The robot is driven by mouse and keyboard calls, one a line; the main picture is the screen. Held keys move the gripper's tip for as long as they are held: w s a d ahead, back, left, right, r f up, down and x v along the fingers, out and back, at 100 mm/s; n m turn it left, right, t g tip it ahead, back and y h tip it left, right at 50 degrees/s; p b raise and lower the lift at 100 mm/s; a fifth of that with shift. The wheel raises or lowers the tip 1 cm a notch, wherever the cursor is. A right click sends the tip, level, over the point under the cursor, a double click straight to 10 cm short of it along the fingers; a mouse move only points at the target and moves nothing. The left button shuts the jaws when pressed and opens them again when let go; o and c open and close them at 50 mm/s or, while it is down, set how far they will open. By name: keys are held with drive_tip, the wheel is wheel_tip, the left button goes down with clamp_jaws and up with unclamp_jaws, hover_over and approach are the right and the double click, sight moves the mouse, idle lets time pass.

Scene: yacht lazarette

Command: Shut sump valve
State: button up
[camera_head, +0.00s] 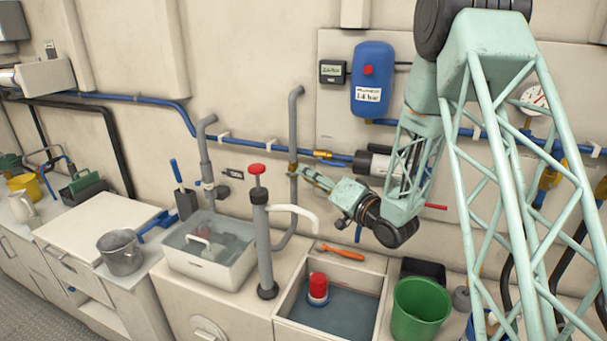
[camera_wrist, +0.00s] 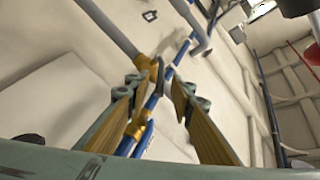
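A brass valve (camera_head: 293,168) sits on the grey vertical pipe (camera_head: 294,125) against the wall, by the blue pipe. I take it for the sump valve, but no label is readable. In the wrist view the brass valve body (camera_wrist: 149,65) shows with a small grey lever (camera_wrist: 158,77) ahead of my gripper. My gripper (camera_head: 306,176) is close to the valve, just right of it in the head view. In the wrist view its two fingers (camera_wrist: 160,103) are apart, with the lever seen in the gap between them. I cannot tell whether they touch it.
A hand pump (camera_head: 265,235) with a red knob stands left of my gripper. Below is an open sump (camera_head: 378,315) with water and a red-topped float (camera_head: 318,288). An orange tool (camera_head: 343,252) lies on its back edge. A green bucket (camera_head: 420,308) stands to the right.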

drive_tip(key=shift+x, duration=1.3)
clamp_jaws()
